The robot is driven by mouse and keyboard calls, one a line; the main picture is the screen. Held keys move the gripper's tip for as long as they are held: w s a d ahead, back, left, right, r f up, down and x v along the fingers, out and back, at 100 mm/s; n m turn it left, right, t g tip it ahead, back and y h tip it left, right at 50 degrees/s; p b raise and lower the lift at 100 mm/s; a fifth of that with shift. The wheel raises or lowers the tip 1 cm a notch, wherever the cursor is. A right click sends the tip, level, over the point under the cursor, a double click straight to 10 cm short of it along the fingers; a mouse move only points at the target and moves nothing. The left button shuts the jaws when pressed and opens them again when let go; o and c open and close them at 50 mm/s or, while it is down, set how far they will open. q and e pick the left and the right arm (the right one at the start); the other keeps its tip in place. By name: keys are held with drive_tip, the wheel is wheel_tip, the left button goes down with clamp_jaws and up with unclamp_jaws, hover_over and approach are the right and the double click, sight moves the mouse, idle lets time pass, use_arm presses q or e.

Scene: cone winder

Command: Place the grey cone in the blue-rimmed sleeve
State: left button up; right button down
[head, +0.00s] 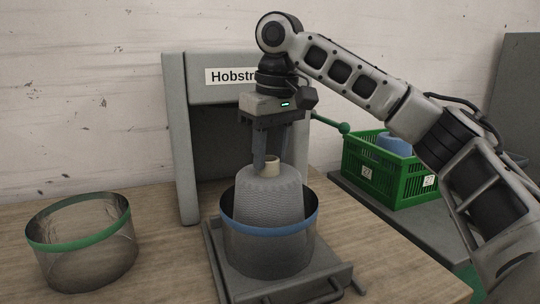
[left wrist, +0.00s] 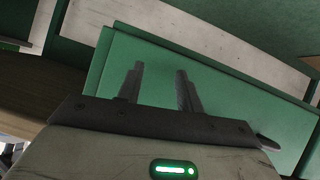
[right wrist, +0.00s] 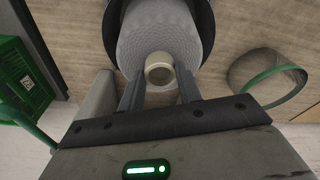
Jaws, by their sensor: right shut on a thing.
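The grey cone (head: 270,190) is upright, its lower part inside the blue-rimmed sleeve (head: 270,250) and its upper part standing above the rim. My right gripper (head: 266,164) is above it, pointing down and shut on the cone at its pale core tube. In the right wrist view the grey cone (right wrist: 160,35) shows with the core end between the fingers (right wrist: 160,88). Whether the cone's base touches the bottom is hard to tell through the mesh. My left gripper (left wrist: 160,85) is open and empty in the left wrist view, and is not in the head view.
The sleeve stands on a grey tray (head: 225,275) before the grey machine housing (head: 182,140). A green-rimmed sleeve (head: 85,255) stands empty on the wooden table at left. A green crate (head: 375,175) with a blue thing inside is at right. A green-knobbed lever (head: 330,123) is close to my right gripper.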

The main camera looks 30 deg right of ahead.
use_arm(q)
drive_tip(key=shift+r, duration=0.1)
use_arm(e)
drive_tip(key=c, duration=1)
unclamp_jaws()
drive_tip(key=shift+f, duration=0.1)
drive_tip(key=shift+o, duration=0.2)
use_arm(q)
drive_tip(key=r+p, duration=0.1)
drive_tip(key=p, duration=0.4)
drive_tip(key=shift+s+a+r+m+g+y+p, duration=0.15)
drive_tip(key=shift+a+r+m+g+y+p, duration=0.15)
drive_tip(key=shift+a+r, duration=0.1)
use_arm(e)
wheel_tip(320, 180, up, 12)
drive_tip(key=s, duration=0.1)
drive_tip(key=shift+s, duration=0.25)
